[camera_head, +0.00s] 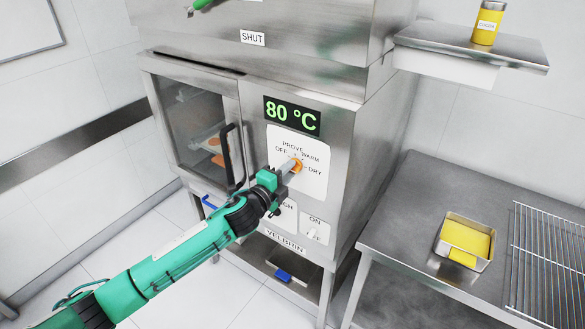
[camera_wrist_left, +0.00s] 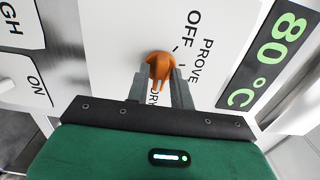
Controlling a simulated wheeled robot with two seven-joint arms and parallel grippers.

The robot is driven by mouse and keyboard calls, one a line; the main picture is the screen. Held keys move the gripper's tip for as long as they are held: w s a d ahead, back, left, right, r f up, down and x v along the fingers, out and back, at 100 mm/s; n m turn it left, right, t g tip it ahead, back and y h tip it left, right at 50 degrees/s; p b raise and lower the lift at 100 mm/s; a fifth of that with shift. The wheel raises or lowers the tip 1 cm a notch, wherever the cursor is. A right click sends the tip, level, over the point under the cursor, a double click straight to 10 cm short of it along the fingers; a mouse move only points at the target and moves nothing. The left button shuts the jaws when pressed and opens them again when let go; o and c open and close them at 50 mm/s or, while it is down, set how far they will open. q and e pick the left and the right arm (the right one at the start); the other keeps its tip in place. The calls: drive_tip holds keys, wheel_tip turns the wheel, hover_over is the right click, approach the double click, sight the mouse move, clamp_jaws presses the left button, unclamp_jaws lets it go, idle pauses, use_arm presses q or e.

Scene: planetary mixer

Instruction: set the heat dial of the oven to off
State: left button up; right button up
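The orange heat dial (camera_head: 294,165) sits on the white label plate of the oven (camera_head: 341,135), below a green 80 °C display (camera_head: 292,115). Labels OFF, PROVE, WARM and DRY ring it. My left gripper (camera_head: 285,168) is at the dial. In the left wrist view its fingers (camera_wrist_left: 161,82) stand on both sides of the orange dial (camera_wrist_left: 159,66). I cannot tell whether they press on it. There the dial's narrow end appears to lie toward the DRY side, away from OFF. The WARM label is largely hidden by a finger. My right gripper is not in view.
The glass oven door (camera_head: 198,125) with a dark handle is left of the panel. Lower switches (camera_head: 315,229) sit just below my gripper. At right, a steel table (camera_head: 415,215) holds a yellow-filled tin (camera_head: 465,240) and a wire rack (camera_head: 546,262). A cocoa tin (camera_head: 488,22) stands on a shelf.

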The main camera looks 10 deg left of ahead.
use_arm(q)
clamp_jaws()
drive_tip(key=n, duration=0.4)
drive_tip(key=shift+n+p, duration=0.3)
drive_tip(key=shift+p, duration=0.1)
drive_tip(key=shift+n+p, duration=0.65)
drive_tip(key=shift+n, duration=1.65)
